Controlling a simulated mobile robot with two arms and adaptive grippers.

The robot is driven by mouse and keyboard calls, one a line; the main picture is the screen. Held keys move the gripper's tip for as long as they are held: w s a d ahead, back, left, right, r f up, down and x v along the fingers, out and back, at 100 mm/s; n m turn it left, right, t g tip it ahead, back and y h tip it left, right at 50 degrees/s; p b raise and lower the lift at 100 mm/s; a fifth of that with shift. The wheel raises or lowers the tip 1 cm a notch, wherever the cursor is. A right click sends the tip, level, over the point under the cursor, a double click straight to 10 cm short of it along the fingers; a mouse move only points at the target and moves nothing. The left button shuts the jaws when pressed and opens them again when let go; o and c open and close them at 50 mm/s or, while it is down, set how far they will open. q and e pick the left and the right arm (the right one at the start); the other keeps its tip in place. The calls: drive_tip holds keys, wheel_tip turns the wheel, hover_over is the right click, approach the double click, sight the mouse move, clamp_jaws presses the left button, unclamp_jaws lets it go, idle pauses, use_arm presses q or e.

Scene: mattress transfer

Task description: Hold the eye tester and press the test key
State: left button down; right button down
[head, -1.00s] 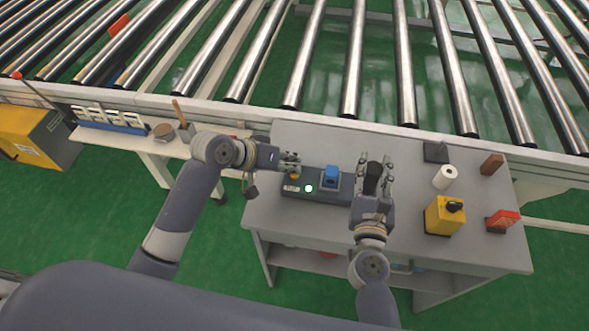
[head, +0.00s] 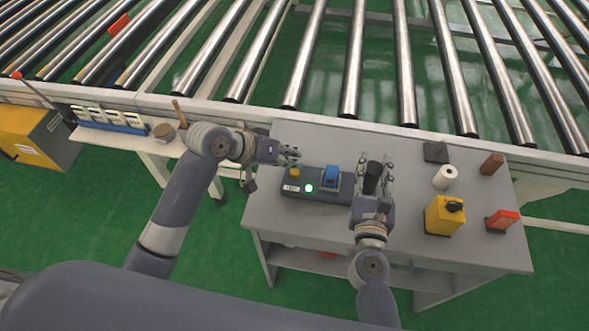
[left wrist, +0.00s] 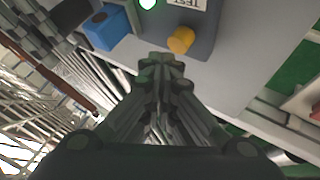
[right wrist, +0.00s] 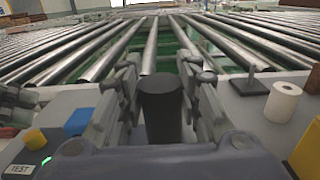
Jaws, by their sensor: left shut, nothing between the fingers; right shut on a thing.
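The eye tester (head: 313,190) is a dark grey box on the grey table, with a yellow key (head: 295,173), a lit green-white lamp (head: 308,188), a blue block (head: 331,178) and a TEST label. The yellow key also shows in the left wrist view (left wrist: 181,40). My left gripper (head: 292,154) is shut and empty, just behind the yellow key and apart from it. My right gripper (head: 375,172) is shut on the black upright handle (right wrist: 162,105) at the tester's right end; its fingers flank the handle in the right wrist view.
The grey table (head: 410,255) also holds a white roll (head: 445,177), a yellow box with a black knob (head: 444,215), a red item (head: 502,220), a brown block (head: 491,164) and a dark pad (head: 436,152). A roller conveyor (head: 350,60) runs behind.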

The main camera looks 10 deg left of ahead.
use_arm(q)
drive_tip(key=shift+r, duration=0.15)
drive_tip(key=shift+r, duration=2.4)
use_arm(e)
drive_tip(key=c, duration=1.1)
unclamp_jaws()
